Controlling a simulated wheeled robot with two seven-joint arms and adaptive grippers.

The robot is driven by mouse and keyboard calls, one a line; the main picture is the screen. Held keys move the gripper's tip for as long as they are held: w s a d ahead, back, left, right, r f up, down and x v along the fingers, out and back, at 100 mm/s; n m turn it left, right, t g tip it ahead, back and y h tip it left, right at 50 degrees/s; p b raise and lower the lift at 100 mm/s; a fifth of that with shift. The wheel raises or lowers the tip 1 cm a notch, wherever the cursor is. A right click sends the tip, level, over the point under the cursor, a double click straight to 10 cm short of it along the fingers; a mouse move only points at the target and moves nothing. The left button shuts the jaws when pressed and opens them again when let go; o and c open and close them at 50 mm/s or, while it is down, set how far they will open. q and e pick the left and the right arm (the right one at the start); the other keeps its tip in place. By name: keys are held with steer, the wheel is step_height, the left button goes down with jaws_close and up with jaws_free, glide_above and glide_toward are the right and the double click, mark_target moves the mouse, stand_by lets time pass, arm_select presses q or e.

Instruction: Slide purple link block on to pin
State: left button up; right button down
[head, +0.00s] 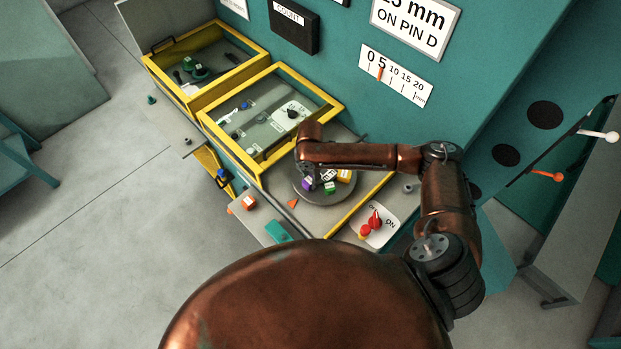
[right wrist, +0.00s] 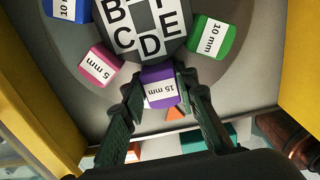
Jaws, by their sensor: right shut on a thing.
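The purple link block (right wrist: 160,87), labelled 15 mm, is between the fingers of my right gripper (right wrist: 161,92) in the right wrist view. The gripper is shut on it. The block sits just below letter D of a dark lettered hub (right wrist: 142,40). The purple block also shows in the head view (head: 307,183), at the left of the round grey turntable (head: 325,198), below my right gripper (head: 309,172). I cannot make out a pin; whether the block touches one is hidden. My left gripper is not in view.
Pink (right wrist: 100,66), green (right wrist: 209,36) and blue (right wrist: 67,8) blocks stand around the hub. A yellow-framed case (head: 272,112) is behind the turntable. A wall sign (head: 416,25) reads "ON PIN D".

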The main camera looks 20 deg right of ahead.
mark_target(310, 179)
steer(key=shift+f, duration=0.35)
steer(key=c, duration=1.4)
jaws_free()
steer(key=shift+c, duration=0.2)
step_height(310, 179, up, 12)
